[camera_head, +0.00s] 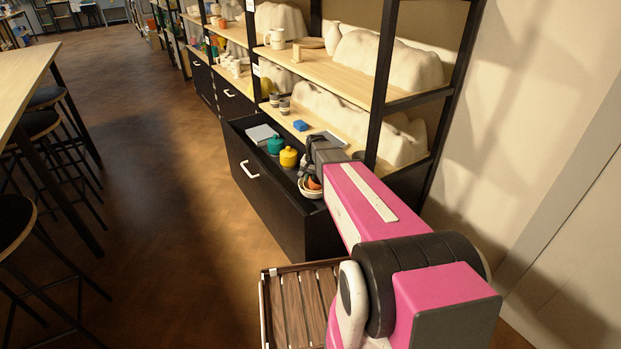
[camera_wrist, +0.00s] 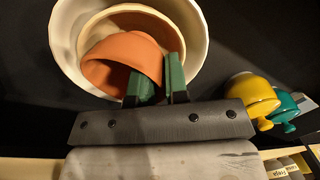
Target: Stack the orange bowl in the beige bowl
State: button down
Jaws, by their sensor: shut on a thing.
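The orange bowl (camera_wrist: 115,60) is tilted in the wrist view. My gripper (camera_wrist: 161,80), with green fingertips, is shut on its rim, one finger on each side of the wall. Behind it is the beige bowl (camera_wrist: 92,32), which appears nested in a larger white bowl (camera_wrist: 64,45). The orange bowl overlaps the beige bowl's opening; whether they touch I cannot tell. In the head view the orange bowl (camera_head: 314,183) shows as a small patch under my gripper, above the white bowl (camera_head: 309,193) in the open drawer. My arm hides much of this.
The open black drawer (camera_head: 262,187) also holds a yellow pot (camera_head: 288,158), a teal pot (camera_head: 275,146) and a pale flat thing (camera_head: 261,134). Shelves with pottery rise behind the drawer. A slatted wooden tray (camera_head: 298,300) is in front. Stools stand at left; floor between is clear.

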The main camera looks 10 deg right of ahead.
jog(key=shift+f, duration=0.35)
jog(key=c, duration=1.1)
grip_release()
notch_tip(320, 180, up, 12)
jog(key=d, duration=0.1)
jog(key=s+f+n, duration=0.1)
jog(key=s, duration=0.7)
jog(key=s+f+n+h, duration=0.1)
jog(key=s+f+n, duration=0.1)
jog(key=s, duration=0.6)
jog(key=s+f+n, duration=0.2)
jog(key=s, duration=0.6)
jog(key=shift+a+g, duration=0.35)
jog(key=shift+g, duration=0.05)
jog(key=shift+d, duration=0.1)
